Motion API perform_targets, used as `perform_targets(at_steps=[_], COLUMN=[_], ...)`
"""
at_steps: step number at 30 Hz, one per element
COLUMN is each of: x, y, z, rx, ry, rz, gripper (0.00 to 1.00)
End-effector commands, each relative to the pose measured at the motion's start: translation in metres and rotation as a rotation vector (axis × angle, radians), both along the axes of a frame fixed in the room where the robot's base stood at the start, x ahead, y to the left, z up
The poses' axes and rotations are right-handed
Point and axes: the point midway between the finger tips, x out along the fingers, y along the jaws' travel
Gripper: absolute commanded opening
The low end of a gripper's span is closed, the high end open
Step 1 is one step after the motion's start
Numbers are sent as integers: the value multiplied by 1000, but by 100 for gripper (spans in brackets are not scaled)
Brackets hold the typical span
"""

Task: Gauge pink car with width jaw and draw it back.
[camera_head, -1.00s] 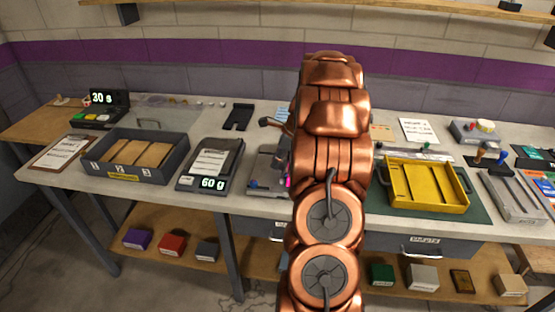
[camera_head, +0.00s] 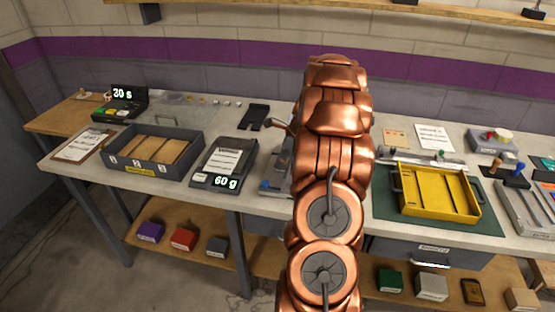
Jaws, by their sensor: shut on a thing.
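My copper arm (camera_head: 335,140) fills the middle of the view and hides its own end, so my gripper and anything in it are out of sight. A grey metal fixture (camera_head: 277,187) with a small blue part shows just left of the arm. It may be the width jaw, but most of it is hidden. A lever with a dark knob (camera_head: 279,125) sticks out beyond the arm's left side. The pink car is not visible.
Left on the bench (camera_head: 75,172) are a dark divided tray (camera_head: 153,172) and a scale (camera_head: 215,180) reading 60 g. Right of the arm, a yellow tray (camera_head: 400,206) sits on a green mat (camera_head: 386,208). Beneath is a shelf (camera_head: 190,222) with small boxes.

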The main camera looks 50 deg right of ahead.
Motion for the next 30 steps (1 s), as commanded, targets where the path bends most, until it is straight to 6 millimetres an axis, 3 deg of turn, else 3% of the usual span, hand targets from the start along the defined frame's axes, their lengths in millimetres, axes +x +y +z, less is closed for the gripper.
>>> perform_targets(at_steps=[8,9,16,26,30], x=[2,3,1,0,-3], y=[-1,0,-2,-2,-5], z=[1,1,0,2,12], rx=[3,3,2,2,0], ry=[-6,-6,-4,-4,-5], rz=[-9,-9,-10,-10,-11], gripper=[0,25,49,49,49])
